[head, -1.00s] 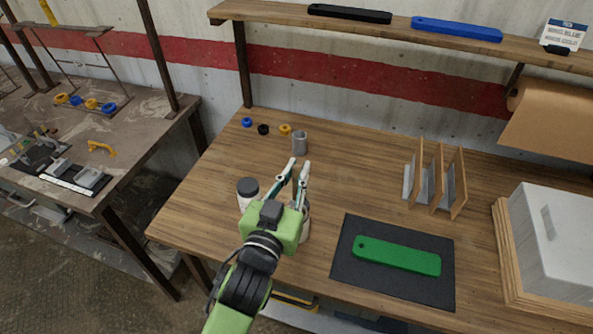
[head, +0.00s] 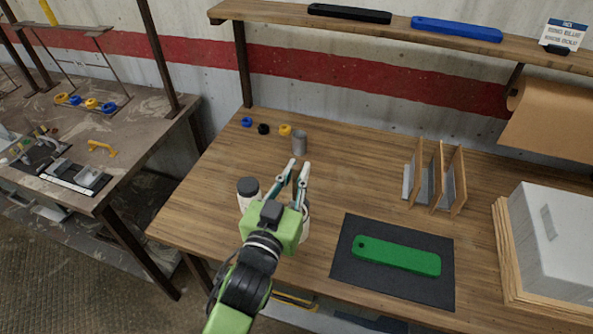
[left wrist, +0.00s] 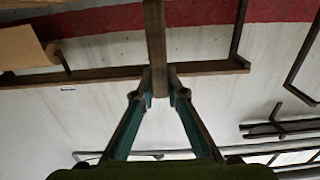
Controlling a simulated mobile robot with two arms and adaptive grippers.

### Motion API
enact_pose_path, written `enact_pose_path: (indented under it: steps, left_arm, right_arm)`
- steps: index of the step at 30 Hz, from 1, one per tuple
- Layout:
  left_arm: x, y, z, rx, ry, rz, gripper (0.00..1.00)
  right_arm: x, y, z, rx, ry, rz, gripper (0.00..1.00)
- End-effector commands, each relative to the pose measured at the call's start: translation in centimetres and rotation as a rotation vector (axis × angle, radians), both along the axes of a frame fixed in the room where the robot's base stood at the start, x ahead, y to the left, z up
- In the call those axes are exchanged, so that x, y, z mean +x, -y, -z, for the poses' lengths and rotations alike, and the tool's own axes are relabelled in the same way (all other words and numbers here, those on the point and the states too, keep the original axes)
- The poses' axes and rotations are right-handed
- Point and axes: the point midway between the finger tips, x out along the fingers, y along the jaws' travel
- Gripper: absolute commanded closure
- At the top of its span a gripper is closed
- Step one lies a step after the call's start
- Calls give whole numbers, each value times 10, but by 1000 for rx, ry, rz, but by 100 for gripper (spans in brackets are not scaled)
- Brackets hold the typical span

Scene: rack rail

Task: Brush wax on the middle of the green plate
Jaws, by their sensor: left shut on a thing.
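The green plate (head: 398,257) lies flat on a dark mat (head: 345,262) at the front of the bench, right of my left gripper. My left gripper (head: 299,167) is over the bench with its fingers pointing towards the back. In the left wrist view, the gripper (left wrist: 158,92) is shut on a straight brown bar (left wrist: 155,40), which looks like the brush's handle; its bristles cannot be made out. A white jar with a dark lid (head: 247,188) stands just left of the gripper. Another pale container (head: 305,226) is mostly hidden behind the gripper. My right gripper is not in view.
A grey cup (head: 299,143) stands just beyond the fingertips. Blue, black and yellow knobs (head: 285,130) lie behind it. A wooden divider rack (head: 440,180) and a large grey box (head: 550,240) are at the right. The bench between gripper and rack is clear.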

Motion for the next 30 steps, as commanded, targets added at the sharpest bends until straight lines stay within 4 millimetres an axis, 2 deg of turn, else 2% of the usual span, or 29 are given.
enact_pose_path:
  steps: [3,21,25,30]
  left_arm:
    - [0,0,-14,-2,2,0,100]
    - [0,0,-63,-1,4,0,100]
    - [0,0,-69,-1,4,0,100]
    - [0,0,-68,-1,4,0,100]
  right_arm:
    - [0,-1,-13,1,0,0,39]
    - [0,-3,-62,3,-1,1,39]
    - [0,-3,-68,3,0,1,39]
    - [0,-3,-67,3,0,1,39]
